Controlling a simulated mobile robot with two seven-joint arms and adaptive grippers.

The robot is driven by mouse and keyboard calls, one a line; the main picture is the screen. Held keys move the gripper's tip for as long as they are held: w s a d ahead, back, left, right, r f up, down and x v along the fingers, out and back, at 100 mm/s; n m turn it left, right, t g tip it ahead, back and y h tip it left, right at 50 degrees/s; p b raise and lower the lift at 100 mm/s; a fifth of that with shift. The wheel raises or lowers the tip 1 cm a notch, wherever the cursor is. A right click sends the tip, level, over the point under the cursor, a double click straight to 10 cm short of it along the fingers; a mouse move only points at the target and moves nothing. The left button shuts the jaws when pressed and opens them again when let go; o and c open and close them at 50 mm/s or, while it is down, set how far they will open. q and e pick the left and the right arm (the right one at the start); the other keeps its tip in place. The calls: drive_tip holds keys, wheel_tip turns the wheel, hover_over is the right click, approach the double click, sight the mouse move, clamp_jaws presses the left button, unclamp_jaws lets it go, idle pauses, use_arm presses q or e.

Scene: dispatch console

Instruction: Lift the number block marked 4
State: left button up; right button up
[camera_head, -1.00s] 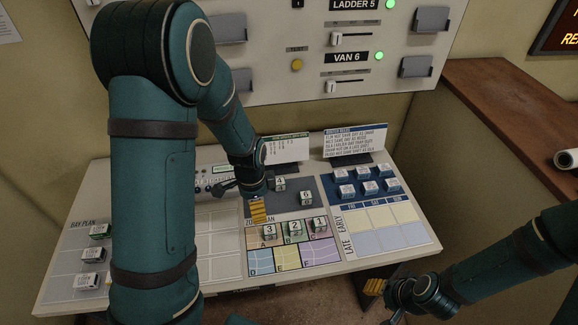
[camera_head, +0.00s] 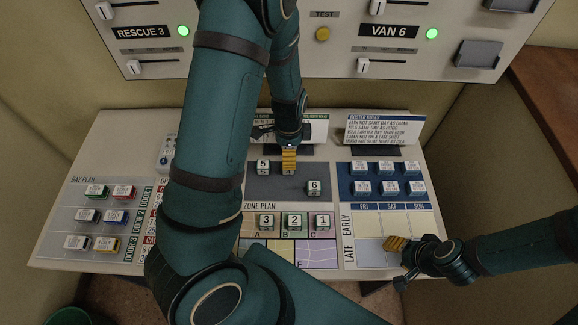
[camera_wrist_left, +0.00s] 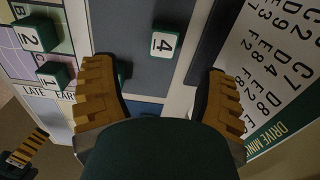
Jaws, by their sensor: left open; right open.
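The number block marked 4 (camera_wrist_left: 165,42) is a white-topped, dark green block on the grey mat in the left wrist view. In the head view my left gripper hides it. My left gripper (camera_head: 288,160) is over the grey mat (camera_head: 255,184), pointing down. Its fingers are open and empty in the left wrist view (camera_wrist_left: 161,100); block 4 shows ahead of the gap between them, not gripped. Block 5 (camera_head: 262,167) and block 6 (camera_head: 314,187) stand on the same mat, either side of my gripper. My right gripper (camera_head: 396,243) is open and empty over the roster's lower edge.
Blocks 3 (camera_head: 267,221), 2 (camera_head: 294,220) and 1 (camera_head: 323,221) stand on the zone plan. Several roster blocks (camera_head: 388,188) stand on the blue panel at right. An upright card (camera_head: 385,131) stands behind it. Bay plan blocks (camera_head: 88,216) stand at left.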

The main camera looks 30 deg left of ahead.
use_arm(q)
drive_tip(key=shift+w+f, duration=0.15)
drive_tip(key=shift+f, duration=1.8)
drive_tip(key=shift+w+f, duration=0.1)
drive_tip(key=shift+f, duration=1.8)
drive_tip(key=c, duration=1.1)
